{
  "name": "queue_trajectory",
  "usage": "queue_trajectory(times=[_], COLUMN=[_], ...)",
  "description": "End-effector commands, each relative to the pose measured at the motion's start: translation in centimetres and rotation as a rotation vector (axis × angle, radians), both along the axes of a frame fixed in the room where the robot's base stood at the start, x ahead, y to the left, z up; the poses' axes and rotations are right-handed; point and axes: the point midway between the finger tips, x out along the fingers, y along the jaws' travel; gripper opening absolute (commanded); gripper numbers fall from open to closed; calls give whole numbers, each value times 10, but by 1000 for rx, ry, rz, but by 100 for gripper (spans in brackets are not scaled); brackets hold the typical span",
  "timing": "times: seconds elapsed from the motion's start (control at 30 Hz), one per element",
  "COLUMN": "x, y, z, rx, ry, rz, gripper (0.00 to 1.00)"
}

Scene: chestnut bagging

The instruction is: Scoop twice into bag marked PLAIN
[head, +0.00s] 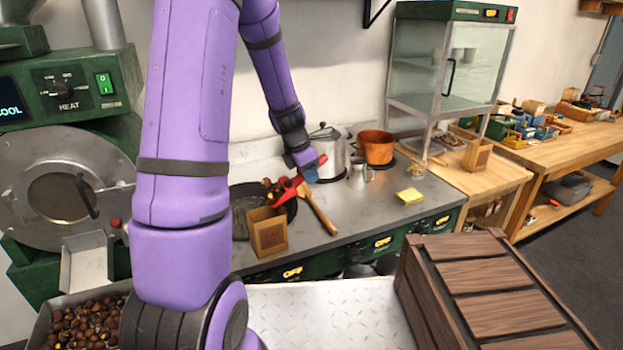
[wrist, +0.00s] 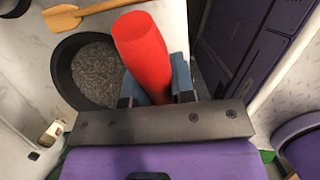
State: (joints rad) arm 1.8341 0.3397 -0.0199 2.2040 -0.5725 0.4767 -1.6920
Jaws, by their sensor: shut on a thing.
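My gripper (head: 308,173) is shut on the handle of a red scoop (head: 284,194), over the back of the steel counter. In the wrist view the red handle (wrist: 143,48) stands between the blue fingers of my gripper (wrist: 156,86). Brown chestnuts (head: 270,186) show at the scoop's bowl, above the black pan (head: 240,214). An upright brown paper bag (head: 267,232) stands on the counter in front of the pan; its label is too small to read. Another brown bag (head: 477,156) stands on the wooden table at right, its label also unreadable.
A wooden paddle (head: 320,208) lies beside the pan. A steel pot (head: 329,150), a copper pot (head: 375,147) and a small metal jug (head: 359,171) stand behind. The chestnut tray (head: 43,325) is lower left, a wooden crate (head: 410,290) lower right. The counter's front right is mostly clear.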

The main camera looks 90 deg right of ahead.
Motion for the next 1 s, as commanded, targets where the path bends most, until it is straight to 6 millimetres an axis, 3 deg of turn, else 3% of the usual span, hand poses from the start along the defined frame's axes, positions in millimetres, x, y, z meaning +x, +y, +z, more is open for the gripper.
queue_trajectory(times=[1.0], x=[49], y=[17], z=[48], rx=[-165], ry=[478], rz=[6], gripper=[0])
